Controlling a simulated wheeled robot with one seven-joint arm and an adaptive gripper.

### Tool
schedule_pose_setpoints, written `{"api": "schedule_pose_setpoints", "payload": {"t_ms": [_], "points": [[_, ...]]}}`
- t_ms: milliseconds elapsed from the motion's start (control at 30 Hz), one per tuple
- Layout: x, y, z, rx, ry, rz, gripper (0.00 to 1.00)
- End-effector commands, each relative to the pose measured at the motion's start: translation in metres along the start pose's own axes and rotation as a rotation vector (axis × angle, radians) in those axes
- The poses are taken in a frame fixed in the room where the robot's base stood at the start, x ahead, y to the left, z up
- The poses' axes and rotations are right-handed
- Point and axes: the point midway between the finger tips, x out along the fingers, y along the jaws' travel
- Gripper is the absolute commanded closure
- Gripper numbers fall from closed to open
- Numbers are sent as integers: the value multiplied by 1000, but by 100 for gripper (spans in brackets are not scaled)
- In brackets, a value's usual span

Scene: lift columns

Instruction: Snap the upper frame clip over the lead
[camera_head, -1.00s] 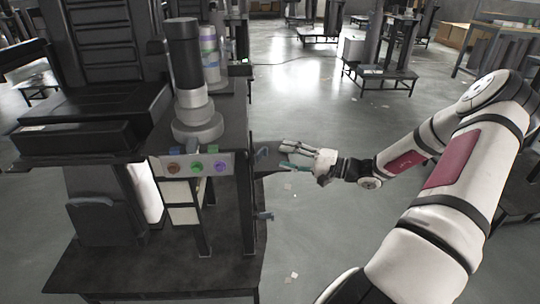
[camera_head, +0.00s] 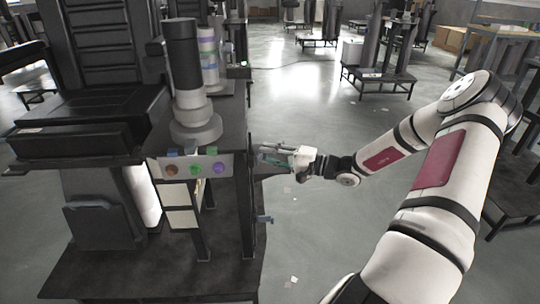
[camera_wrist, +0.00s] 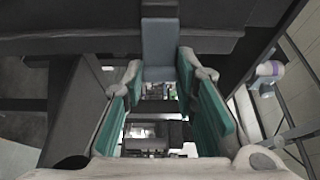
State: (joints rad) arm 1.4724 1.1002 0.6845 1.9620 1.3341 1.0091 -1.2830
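My gripper (camera_head: 268,155) is at the right side of the dark lift column frame, at the height of the upper frame clip. In the wrist view, the grey-blue upper clip (camera_wrist: 160,45) stands between the green-padded fingertips (camera_wrist: 161,68). The fingers are apart, one on each side of it, and I see no clear grip on it. In the head view my gripper hides most of this clip. A lower blue-grey clip (camera_head: 265,219) sticks out from the same side of the frame. I cannot make out the lead in either view.
A control panel (camera_head: 193,167) with coloured buttons is on the frame left of my gripper. A grey stepped cylinder (camera_head: 196,120) stands above it. The dark base plate (camera_head: 170,275) spreads below.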

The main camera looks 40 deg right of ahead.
Motion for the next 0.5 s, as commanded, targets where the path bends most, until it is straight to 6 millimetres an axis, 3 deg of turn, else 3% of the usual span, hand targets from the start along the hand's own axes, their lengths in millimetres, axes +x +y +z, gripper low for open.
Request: {"api": "schedule_pose_setpoints", "payload": {"t_ms": [233, 500], "points": [[3, 1, -2, -5, -45, 0, 100], [14, 1, -7, -6, -246, 0, 100]]}}
